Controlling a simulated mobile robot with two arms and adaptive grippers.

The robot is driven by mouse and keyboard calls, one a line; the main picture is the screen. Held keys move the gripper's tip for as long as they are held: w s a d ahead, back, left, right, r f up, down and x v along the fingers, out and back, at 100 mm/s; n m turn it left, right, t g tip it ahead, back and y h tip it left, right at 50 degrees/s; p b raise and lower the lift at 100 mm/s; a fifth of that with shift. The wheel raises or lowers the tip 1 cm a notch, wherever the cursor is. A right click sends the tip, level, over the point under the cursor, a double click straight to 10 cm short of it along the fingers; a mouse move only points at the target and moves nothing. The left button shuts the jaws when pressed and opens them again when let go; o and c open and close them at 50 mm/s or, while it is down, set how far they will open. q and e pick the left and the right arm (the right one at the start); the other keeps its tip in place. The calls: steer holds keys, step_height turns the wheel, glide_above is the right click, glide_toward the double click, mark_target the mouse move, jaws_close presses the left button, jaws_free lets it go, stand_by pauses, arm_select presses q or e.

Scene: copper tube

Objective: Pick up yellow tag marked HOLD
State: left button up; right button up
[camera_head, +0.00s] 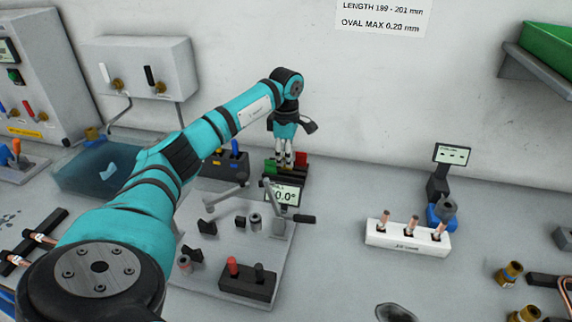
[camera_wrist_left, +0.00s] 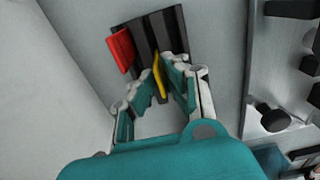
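The yellow tag (camera_wrist_left: 158,76) stands in a dark slotted holder (camera_wrist_left: 148,36) in the left wrist view, seen nearly edge-on; I cannot read any marking on it. My left gripper (camera_head: 286,162) points down over the holder at the back wall. In the left wrist view its fingers (camera_wrist_left: 152,82) are apart on either side of the yellow tag, with the tag closer to the right-hand finger. I cannot tell whether that finger touches it. In the head view the fingers largely hide the yellow tag. My right gripper is out of view.
A red tag (camera_wrist_left: 121,49) stands in the holder beside the yellow one; a green tag (camera_head: 270,167) shows in the head view. A display reading 0.0° (camera_head: 283,194) and a fixture plate (camera_head: 215,275) lie in front. A white block with copper pieces (camera_head: 407,238) stands right.

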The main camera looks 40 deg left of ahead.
arm_select(q)
steer(key=shift+c, duration=0.3)
jaws_close()
steer(key=shift+r, duration=0.2)
